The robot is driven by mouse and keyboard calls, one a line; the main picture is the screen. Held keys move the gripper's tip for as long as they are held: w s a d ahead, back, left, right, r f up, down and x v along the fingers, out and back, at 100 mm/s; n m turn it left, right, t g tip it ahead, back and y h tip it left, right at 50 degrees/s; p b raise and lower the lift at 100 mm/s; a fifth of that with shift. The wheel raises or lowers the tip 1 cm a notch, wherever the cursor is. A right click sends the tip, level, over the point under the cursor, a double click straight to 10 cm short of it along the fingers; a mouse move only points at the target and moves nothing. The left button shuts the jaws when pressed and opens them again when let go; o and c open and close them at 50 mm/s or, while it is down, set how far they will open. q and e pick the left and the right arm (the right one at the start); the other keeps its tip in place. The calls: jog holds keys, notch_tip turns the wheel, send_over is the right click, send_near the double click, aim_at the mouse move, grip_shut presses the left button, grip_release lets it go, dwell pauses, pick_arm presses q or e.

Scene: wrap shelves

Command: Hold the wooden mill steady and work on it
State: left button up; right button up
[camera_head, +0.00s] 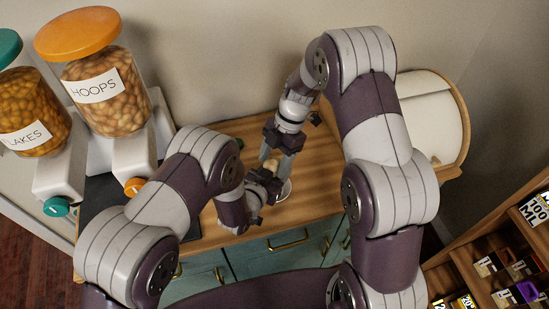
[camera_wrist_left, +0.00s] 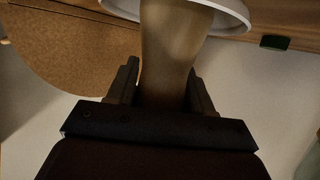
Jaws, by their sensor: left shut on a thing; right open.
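The wooden mill (camera_head: 272,163) stands on the wooden counter between my two grippers, and only a small pale part of it shows in the head view. In the left wrist view the mill (camera_wrist_left: 167,50) is a smooth brown waisted body between the fingers. My left gripper (camera_wrist_left: 164,88) is shut on its narrow part; it also shows in the head view (camera_head: 266,174). My right gripper (camera_head: 279,152) is open above the mill, pointing down at its top. Whether its fingers touch the mill cannot be told. A white dish (camera_wrist_left: 232,10) shows by the mill.
Two dispensers, labelled hoops (camera_head: 104,97) and flakes (camera_head: 35,115), stand at the left. A rounded white and wooden bin (camera_head: 428,112) stands at the right behind my right arm. A wooden rack (camera_head: 480,255) is at lower right. The counter (camera_head: 225,235) is bare near its front edge.

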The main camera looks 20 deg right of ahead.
jog(key=c, duration=0.8)
jog(key=shift+o, duration=0.2)
jog(key=n+g+h, duration=0.1)
jog(key=n, duration=0.3)
jog(key=shift+w+a+n, duration=0.1)
jog(key=shift+a+n, duration=0.05)
jog(key=shift+n, duration=0.25)
jog(key=o, duration=0.8)
jog(key=shift+c, duration=0.2)
